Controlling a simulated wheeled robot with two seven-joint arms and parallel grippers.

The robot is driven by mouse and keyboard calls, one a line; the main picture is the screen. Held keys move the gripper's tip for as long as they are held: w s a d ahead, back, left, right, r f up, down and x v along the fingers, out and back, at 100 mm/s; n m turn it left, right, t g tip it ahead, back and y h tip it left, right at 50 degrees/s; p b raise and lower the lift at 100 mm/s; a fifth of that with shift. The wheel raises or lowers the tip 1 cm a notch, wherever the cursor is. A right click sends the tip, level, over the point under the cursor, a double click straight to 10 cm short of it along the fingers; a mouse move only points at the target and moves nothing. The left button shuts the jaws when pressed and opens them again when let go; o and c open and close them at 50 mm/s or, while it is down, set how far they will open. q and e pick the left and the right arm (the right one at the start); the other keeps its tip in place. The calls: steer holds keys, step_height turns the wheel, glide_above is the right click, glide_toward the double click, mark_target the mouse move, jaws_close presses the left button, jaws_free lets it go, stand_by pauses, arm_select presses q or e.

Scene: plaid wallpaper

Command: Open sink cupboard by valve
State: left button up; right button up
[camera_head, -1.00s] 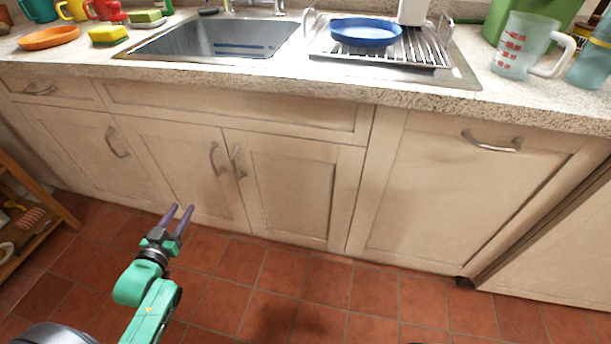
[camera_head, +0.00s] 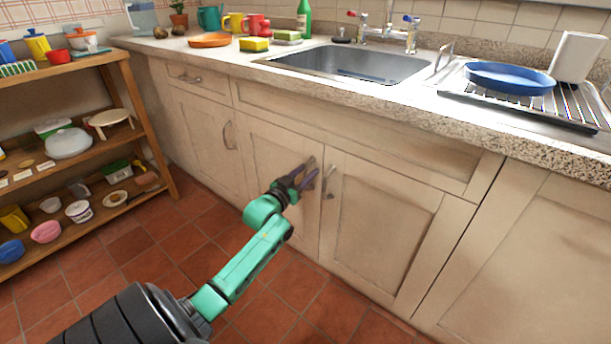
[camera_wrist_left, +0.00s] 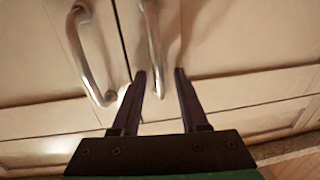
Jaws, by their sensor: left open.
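The sink cupboard has two pale wooden doors under the sink, both closed. The left door (camera_head: 265,160) carries a metal bow handle (camera_head: 309,168), partly covered by my gripper. The right door (camera_head: 380,225) has a similar handle (camera_head: 329,182) beside it. My left gripper (camera_head: 307,176) is open at the left door's handle. The left wrist view shows both handles. One handle (camera_wrist_left: 153,45) runs down between my two open fingers (camera_wrist_left: 160,72); I cannot tell whether they touch it. The other handle (camera_wrist_left: 85,55) is left of the fingers, across the door gap. My right gripper is not in view.
The stone worktop (camera_head: 340,88) overhangs the doors and holds the sink (camera_head: 350,62) and a dish rack with a blue plate (camera_head: 510,78). A wooden shelf (camera_head: 150,130) with several items stands at the left. The tiled floor (camera_head: 300,310) before the cupboard is clear.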

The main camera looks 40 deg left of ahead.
arm_select(q)
jaws_close()
stand_by(1.4)
